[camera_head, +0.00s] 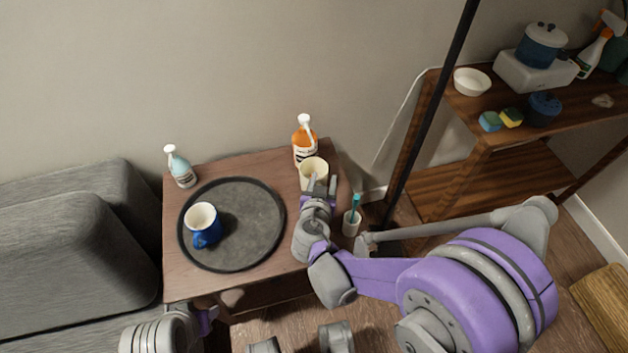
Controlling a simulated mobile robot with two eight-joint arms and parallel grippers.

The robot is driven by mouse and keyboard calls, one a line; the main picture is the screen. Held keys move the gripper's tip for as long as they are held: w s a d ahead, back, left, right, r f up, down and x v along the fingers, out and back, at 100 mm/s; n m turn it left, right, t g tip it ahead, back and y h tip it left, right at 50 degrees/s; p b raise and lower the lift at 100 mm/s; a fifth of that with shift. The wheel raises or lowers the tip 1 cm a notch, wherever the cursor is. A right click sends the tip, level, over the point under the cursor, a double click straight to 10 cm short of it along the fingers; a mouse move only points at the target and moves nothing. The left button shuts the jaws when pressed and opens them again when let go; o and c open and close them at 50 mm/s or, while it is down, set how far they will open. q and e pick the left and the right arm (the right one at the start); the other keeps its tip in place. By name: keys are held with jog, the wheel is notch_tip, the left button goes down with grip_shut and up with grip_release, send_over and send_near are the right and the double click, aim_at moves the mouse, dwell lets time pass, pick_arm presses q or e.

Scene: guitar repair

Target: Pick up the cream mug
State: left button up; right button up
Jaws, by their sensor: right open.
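The cream mug (313,167) stands on the small wooden table near its right back corner, just in front of an orange pump bottle (305,143). My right gripper (320,187) reaches over the table from the right and is open, with its fingers at the near side of the mug. One finger overlaps the mug in the picture; I cannot tell whether it touches. The mug's lower near part is hidden by the gripper. My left gripper (208,318) is low at the table's front edge, away from the mug, and its fingers do not show clearly.
A round dark tray (240,250) holds a blue mug (206,229). A pale blue pump bottle (180,168) stands at the table's back left. A wooden shelf (480,140) stands at the right.

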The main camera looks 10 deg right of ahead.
aim_at(327, 169)
jog(key=b+x, duration=0.1)
jog(key=x, duration=0.4)
grip_shut()
dwell(1.4)
